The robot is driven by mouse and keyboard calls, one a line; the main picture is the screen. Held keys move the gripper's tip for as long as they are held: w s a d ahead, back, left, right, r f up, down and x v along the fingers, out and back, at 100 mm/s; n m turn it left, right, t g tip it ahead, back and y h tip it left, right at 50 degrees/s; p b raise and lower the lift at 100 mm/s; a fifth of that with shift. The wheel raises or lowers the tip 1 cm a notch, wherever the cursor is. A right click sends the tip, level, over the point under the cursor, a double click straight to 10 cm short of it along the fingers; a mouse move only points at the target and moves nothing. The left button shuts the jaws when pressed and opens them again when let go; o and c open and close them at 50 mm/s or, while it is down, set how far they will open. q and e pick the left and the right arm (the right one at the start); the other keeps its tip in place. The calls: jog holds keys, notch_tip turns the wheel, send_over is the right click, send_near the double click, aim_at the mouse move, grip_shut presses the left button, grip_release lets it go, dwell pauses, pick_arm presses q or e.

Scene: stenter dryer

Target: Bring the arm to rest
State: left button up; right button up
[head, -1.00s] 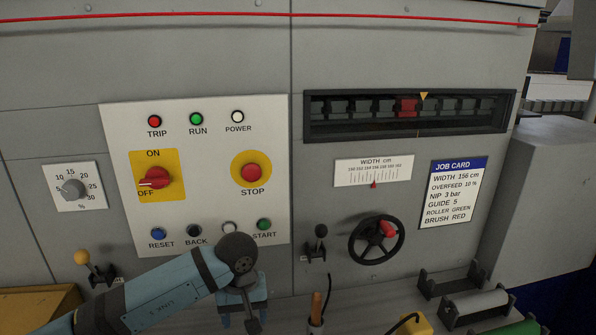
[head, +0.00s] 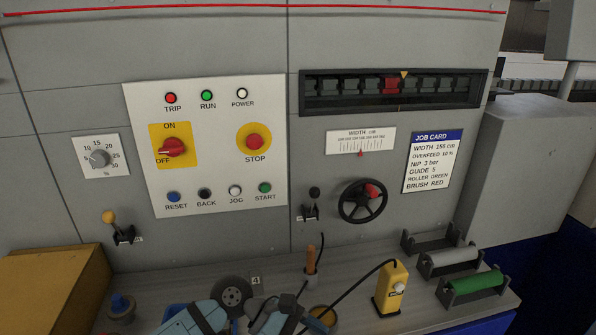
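My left arm comes in at the bottom edge of the head view, low over the shelf. Its gripper (head: 278,317) is only partly in frame at the bottom, and its fingertips cannot be made out, so I cannot tell whether it is open or shut. It is apart from the control panel (head: 222,180), whose front is now unobstructed. My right gripper is not in view.
A brush with an orange handle (head: 311,262), a yellow device with a cable (head: 391,290), and grey (head: 452,257) and green (head: 476,283) rollers stand on the shelf. A yellow box (head: 50,285) is at the left. A handwheel (head: 361,203) and levers stick out from the machine.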

pick_arm(q)
notch_tip(320, 180, up, 6)
jog(key=s+n+t+h+p, duration=0.15)
jog(key=n+t+h, duration=0.65)
jog(key=n, duration=0.9)
jog(key=w+a+f+n+t+y+p, duration=0.15)
jog(key=a+n+t+y, duration=0.35)
jog(key=n, duration=0.6)
jog(key=a+f+n+t+y+p, duration=0.25)
jog(key=a+n+t, duration=0.25)
jog(key=n+t, duration=0.5)
jog(key=s+a+f+n+g+y, duration=0.4)
jog(key=f+n, duration=0.4)
jog(key=n, duration=0.2)
jog(key=s+a+f+n+g+y+p, duration=0.1)
jog(key=s+a+f+n+g+y, duration=0.2)
jog(key=s+a+f+n+y, duration=0.2)
jog(key=s+a+f+n, duration=0.2)
jog(key=s+f+n, duration=0.1)
jog(key=s+n, duration=0.1)
jog(key=shift+s+a+n+g, duration=0.25)
jog(key=shift+n+g, duration=0.15)
jog(key=shift+n, duration=0.5)
jog(key=shift+y, duration=0.25)
